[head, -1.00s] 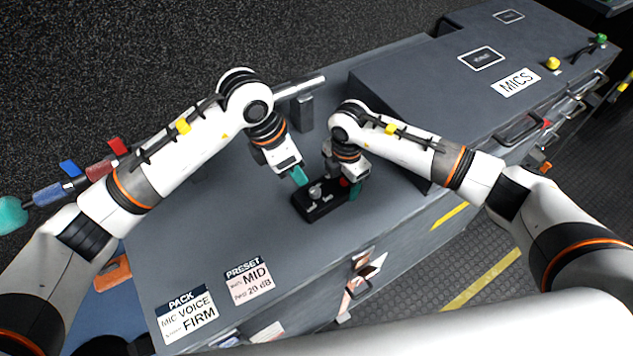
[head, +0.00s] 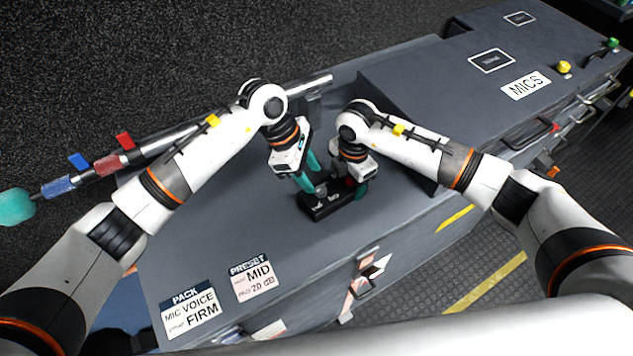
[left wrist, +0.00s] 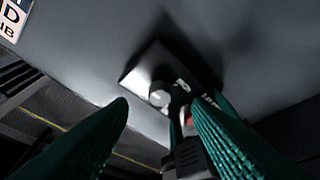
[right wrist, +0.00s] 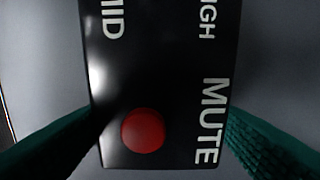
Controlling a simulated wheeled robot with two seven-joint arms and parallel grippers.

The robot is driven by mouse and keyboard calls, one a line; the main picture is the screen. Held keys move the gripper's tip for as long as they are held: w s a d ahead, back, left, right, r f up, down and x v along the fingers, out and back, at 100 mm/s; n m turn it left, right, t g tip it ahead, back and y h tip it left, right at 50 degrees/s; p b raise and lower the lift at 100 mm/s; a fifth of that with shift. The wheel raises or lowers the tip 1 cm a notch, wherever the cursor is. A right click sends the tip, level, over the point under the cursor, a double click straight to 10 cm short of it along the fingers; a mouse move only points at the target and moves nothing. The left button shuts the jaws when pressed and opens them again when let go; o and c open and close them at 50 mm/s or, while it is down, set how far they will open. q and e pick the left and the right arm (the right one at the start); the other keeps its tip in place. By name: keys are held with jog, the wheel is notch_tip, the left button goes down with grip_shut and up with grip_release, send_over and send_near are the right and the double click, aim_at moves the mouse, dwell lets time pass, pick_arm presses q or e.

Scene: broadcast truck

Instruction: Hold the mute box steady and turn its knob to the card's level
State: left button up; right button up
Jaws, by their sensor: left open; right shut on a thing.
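The black mute box (head: 318,211) lies on the grey case top, held at its right end by my right gripper (head: 352,188). In the right wrist view the box (right wrist: 115,70) sits between the two green fingers, with a red button (right wrist: 143,130) and the words MUTE, MID and HIGH. The silver knob (left wrist: 159,95) shows in the left wrist view, beyond and between the open fingers of my left gripper (left wrist: 162,112). In the head view the left gripper (head: 306,186) is over the box's left part. The preset card (head: 254,279) reads MID and 20 dB.
A pack card (head: 190,310) reading MIC VOICE and FIRM lies left of the preset card. A raised grey case marked MICS (head: 526,86) stands at right behind my right arm. A rod with coloured tags (head: 124,141) is at left. The case top around the cards is clear.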

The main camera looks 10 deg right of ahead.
aim_at(319, 189)
pick_arm(q)
jog(key=shift+x, duration=2.15)
jog(key=shift+c, duration=0.4)
grip_shut()
